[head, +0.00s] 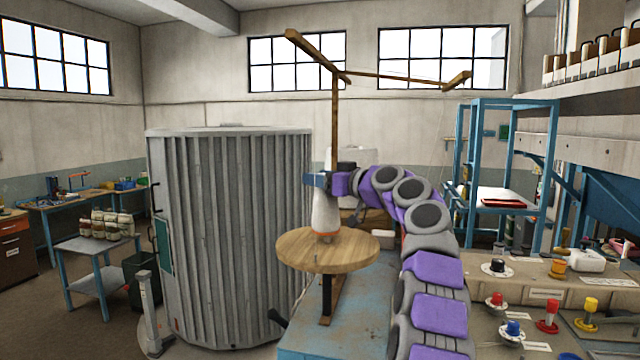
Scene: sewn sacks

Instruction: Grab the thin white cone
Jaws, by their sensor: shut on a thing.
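The thin white cone (325,214) stands upright on a round wooden table top (357,250), with an orange band at its foot. My gripper (320,181) is shut on it from the right, at its upper part. The cone's narrow tip shows just above the jaws. The jaws hide a strip of the cone, and their exact contact is small in the picture. The cone's foot seems to rest on the wood; I cannot tell whether there is a small gap.
A large ribbed grey cylinder (225,240) stands close on the left. A wooden post with arms (336,110) rises behind the cone. On the right, a bench (555,290) carries coloured knobs, and a blue frame (505,160) stands behind it. Free floor shows at the lower left.

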